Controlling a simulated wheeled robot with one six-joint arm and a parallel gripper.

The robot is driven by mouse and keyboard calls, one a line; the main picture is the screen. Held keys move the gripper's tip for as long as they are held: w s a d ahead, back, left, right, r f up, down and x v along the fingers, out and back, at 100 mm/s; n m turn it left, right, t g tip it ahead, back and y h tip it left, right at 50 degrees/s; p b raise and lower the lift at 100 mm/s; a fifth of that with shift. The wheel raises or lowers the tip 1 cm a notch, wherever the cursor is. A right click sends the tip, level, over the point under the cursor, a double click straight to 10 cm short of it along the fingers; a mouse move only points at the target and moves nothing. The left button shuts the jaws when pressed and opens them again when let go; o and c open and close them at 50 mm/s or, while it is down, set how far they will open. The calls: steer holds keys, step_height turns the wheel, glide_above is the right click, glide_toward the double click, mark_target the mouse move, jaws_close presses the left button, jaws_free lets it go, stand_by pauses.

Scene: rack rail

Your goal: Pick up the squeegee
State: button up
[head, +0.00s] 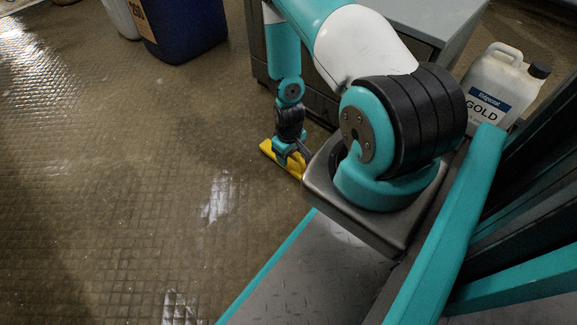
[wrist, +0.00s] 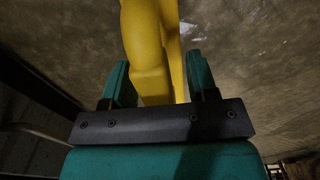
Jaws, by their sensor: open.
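The squeegee (head: 267,147) is yellow and lies low by the floor in the head view, partly hidden behind my gripper (head: 291,157). In the wrist view the yellow squeegee (wrist: 150,50) runs from the top edge down between the two teal fingers of my gripper (wrist: 160,82). The fingers are open, one on each side of it. A gap shows beside the right finger; I cannot tell whether the left finger touches it. The squeegee's lower end is hidden behind the dark gripper bar.
A grey cabinet (head: 430,18) stands close behind my arm. A white jug (head: 500,85) with a black cap is at the right. A blue drum (head: 185,25) and a white container (head: 122,15) stand at the back left. The tiled floor (head: 130,190) at left is clear.

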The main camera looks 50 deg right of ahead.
steer(key=shift+f, duration=0.6)
steer(key=shift+r, duration=0.15)
jaws_close()
step_height(320, 180, up, 20)
steer(key=p, duration=1.1)
steer(key=shift+p, duration=0.3)
steer(key=c, duration=0.6)
jaws_free()
jaws_close()
